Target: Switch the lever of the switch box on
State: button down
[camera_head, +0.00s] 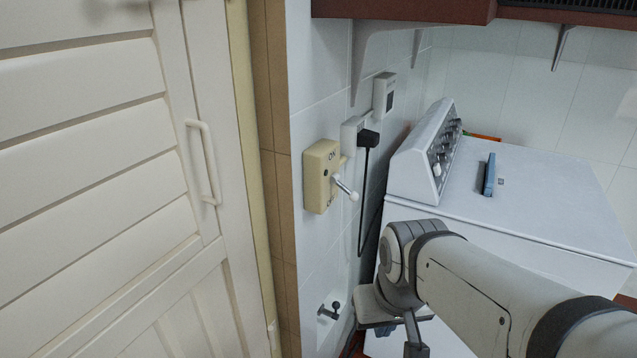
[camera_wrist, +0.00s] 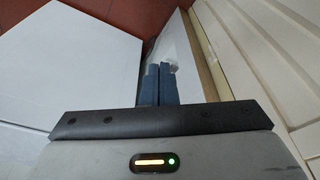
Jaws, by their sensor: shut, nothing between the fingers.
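The switch box (camera_head: 318,178) is a beige box on the white tiled wall, left of centre in the head view, with "ON" printed near its top. Its lever (camera_head: 346,189) is a light rod sticking out from the box and sloping down to the right. My gripper (camera_wrist: 158,70) shows in the wrist view with its two dark blue fingers close together and nothing between them. In the head view my wrist is below and right of the box, apart from the lever, and the fingertips cannot be made out. The switch box cannot be made out in the wrist view.
A white washing machine (camera_head: 520,200) stands right of the box, with a blue object (camera_head: 489,175) on top. A black plug (camera_head: 368,139) and its cord hang beside the box. A tap (camera_head: 329,310) is below. A white door (camera_head: 90,180) fills the left.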

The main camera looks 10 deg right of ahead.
jog(key=n+t+h+b, duration=0.7)
jog(key=n+t+b, duration=0.4)
jog(key=n, duration=1)
send_near(345, 190)
jog(key=s+a+f+t, duration=0.1)
jog(key=s+a+f, duration=0.1)
jog(key=s+f, duration=0.1)
jog(key=shift+s+d+f+p, duration=0.15)
jog(key=shift+d+f+p, duration=0.05)
jog(key=shift+p, duration=0.3)
jog(key=x, duration=1)
